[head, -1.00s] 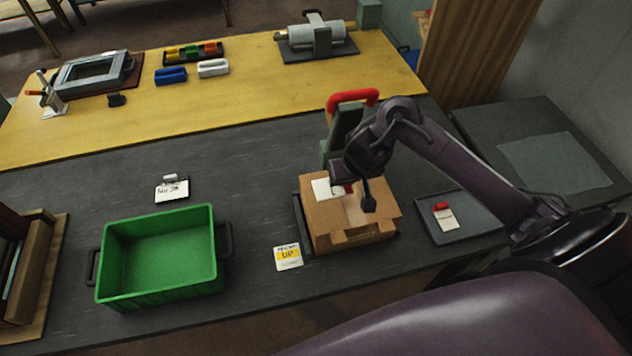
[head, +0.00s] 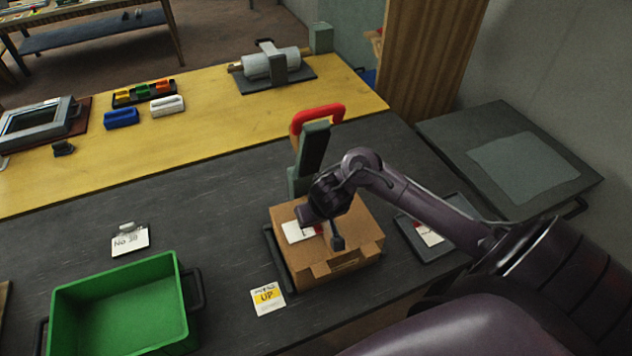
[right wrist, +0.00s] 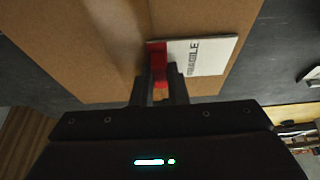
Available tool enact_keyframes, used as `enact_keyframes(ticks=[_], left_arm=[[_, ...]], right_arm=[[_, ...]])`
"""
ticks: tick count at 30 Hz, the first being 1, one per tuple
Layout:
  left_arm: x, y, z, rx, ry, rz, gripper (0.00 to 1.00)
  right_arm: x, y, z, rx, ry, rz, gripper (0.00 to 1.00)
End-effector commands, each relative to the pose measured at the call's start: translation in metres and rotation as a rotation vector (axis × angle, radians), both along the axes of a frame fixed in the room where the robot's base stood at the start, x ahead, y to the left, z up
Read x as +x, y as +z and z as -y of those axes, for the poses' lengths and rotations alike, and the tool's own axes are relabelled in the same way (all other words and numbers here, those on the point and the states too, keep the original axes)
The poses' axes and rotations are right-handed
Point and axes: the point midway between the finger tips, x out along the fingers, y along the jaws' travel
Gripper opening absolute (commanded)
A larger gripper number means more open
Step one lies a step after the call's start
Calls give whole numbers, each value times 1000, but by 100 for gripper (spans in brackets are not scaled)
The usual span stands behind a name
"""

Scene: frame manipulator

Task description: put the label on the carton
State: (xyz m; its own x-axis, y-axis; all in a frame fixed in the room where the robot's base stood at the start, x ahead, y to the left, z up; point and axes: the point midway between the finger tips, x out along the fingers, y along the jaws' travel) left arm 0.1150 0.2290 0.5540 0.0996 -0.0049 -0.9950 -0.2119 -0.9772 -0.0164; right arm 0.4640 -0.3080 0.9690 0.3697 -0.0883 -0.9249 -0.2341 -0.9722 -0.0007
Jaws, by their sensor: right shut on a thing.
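The carton (head: 352,228) is a brown box on the dark worktop, in a dark low holder. My right gripper (head: 312,218) is over its top; in the right wrist view its fingers (right wrist: 160,88) are shut on the red tab (right wrist: 157,60) of a white label (right wrist: 205,56). The label reads something like "FRAGILE". In the head view the label (head: 298,232) shows beside the gripper, near the left edge of the carton's top. It lies flat on the top or just above it; I cannot tell which. My left gripper is not in view.
A dark tray (head: 408,229) to the right holds another white label with a red tab (head: 430,234). A yellow "UP" card (head: 267,298) and green bin (head: 115,300) are to the left. A red-handled device (head: 312,150) stands behind the carton.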

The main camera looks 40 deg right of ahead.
Motion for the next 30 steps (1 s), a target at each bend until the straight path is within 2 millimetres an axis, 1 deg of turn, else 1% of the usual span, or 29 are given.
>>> enact_keyframes(ticks=[1,3,9,10,14,15,24,26,28,30], left_arm=[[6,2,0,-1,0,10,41],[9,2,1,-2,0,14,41],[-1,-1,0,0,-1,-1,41],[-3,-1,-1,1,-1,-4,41],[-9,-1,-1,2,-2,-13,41],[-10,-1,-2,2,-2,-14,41],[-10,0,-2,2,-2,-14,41],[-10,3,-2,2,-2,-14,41],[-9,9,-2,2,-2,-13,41],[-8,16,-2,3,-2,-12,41]], right_arm=[[0,1,0,0,0,0,0],[0,1,0,0,0,0,0],[0,-3,0,0,1,-1,0],[0,-2,0,0,1,0,16],[0,-2,0,0,1,0,33],[0,-2,0,0,1,0,35],[0,1,0,-1,1,1,35],[0,6,0,0,0,2,35],[-4,15,-1,0,1,1,35],[-8,29,-2,0,1,2,35]])
